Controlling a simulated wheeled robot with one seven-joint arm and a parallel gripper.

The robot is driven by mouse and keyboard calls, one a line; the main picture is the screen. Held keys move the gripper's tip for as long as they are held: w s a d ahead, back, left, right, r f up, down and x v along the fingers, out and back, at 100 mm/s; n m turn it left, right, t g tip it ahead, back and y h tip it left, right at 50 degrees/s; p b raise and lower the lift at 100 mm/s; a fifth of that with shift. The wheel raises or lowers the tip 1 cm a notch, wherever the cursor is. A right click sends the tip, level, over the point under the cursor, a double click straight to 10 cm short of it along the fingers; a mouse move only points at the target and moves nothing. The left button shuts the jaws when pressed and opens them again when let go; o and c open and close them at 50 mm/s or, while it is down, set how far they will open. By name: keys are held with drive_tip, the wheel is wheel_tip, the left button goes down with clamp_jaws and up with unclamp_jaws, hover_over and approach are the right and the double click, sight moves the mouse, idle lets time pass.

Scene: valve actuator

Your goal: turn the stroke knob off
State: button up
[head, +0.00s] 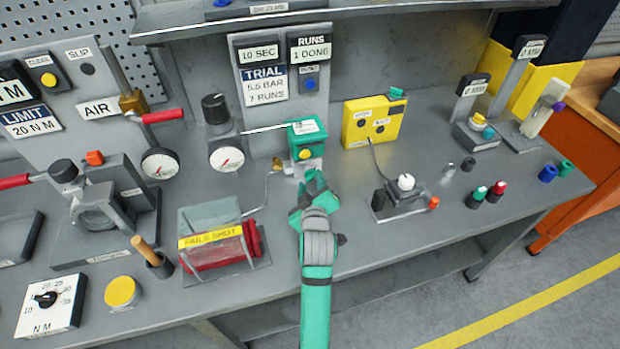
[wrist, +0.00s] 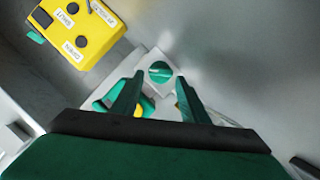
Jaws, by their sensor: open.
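A round green knob (wrist: 160,72) with a pale bar across it shows in the wrist view on a light grey block. No label on it can be read. My gripper (wrist: 160,84) is open and empty, with its two green fingers on either side of the knob's near edge. I cannot tell whether they touch it. In the head view my gripper (head: 308,187) is over the bench, just in front of the green actuator (head: 306,133) with its yellow button. The knob is not clearly seen there, likely hidden by my gripper.
A yellow box (head: 372,122) labelled OPEN and SHUT stands behind to the right and also shows in the wrist view (wrist: 80,32). A bent metal rod and the FAILS SHUT rack (head: 215,240) are to the left.

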sight(312, 176)
drive_tip(key=shift+x, duration=1.35)
drive_tip(key=shift+d, duration=0.1)
drive_tip(key=c, duration=0.8)
drive_tip(key=m, duration=0.1)
drive_tip(key=m+y, duration=0.1)
drive_tip(key=shift+d+r+m+g+y, duration=0.1)
drive_tip(key=shift+d+m+g+y, duration=0.05)
drive_tip(key=shift+m+g+y, duration=0.2)
drive_tip(key=shift+d+m+g+y, duration=0.15)
drive_tip(key=shift+m+g+y, duration=0.2)
drive_tip(key=shift+m+y, duration=0.5)
drive_tip(key=shift+o, duration=0.2)
drive_tip(key=shift+w+m, duration=0.1)
drive_tip(key=shift+m, duration=0.3)
